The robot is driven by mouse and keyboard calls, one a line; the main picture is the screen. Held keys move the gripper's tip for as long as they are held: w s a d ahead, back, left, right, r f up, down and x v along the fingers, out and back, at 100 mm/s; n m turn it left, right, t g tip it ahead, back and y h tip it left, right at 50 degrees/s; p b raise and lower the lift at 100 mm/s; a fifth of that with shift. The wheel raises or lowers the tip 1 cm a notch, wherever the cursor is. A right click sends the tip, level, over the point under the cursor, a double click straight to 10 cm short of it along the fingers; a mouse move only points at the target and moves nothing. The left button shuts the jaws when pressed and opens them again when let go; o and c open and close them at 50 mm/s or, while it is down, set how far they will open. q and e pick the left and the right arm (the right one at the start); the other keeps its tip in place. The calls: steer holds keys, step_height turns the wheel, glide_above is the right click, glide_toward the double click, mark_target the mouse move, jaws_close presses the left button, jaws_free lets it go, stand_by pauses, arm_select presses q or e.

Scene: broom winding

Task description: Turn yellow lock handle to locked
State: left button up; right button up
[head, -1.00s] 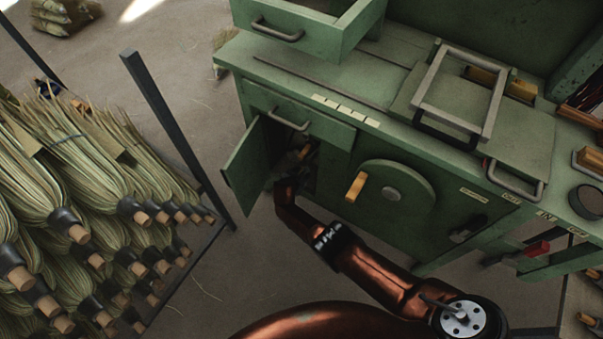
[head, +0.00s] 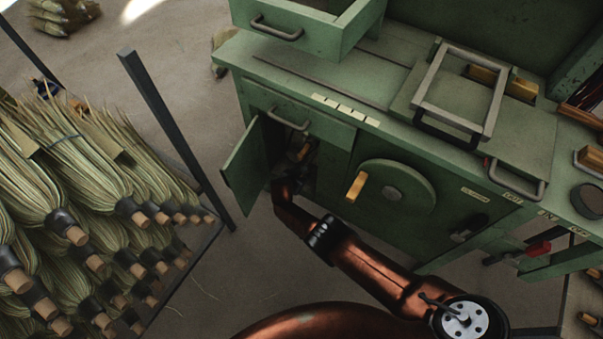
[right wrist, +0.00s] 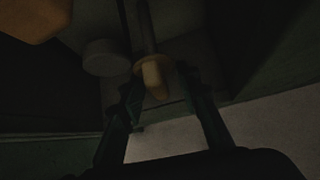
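In the right wrist view, a yellow handle (right wrist: 154,80) on a dark rod hangs inside the dim cabinet compartment. My right gripper (right wrist: 160,88) is open, with one finger on each side of the handle's end; I cannot tell whether either finger touches it. In the head view, my right gripper (head: 300,152) is inside the open compartment of the green cabinet (head: 335,140), partly hidden in shadow. The yellow handle cannot be made out in the head view, so its lock position is unclear. My left gripper is not in view.
The compartment's green door (head: 243,168) stands open left of my arm. A wheel (head: 393,194) with a yellow grip (head: 356,187) is close on the right. A rack of brooms (head: 90,190) with a dark post (head: 175,135) stands at the left. A round knob (right wrist: 106,57) sits beside the handle.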

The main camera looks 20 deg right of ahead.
steer(key=shift+r, duration=0.1)
steer(key=v, duration=1.2)
stand_by(0.4)
steer(key=shift+w, duration=0.1)
stand_by(0.4)
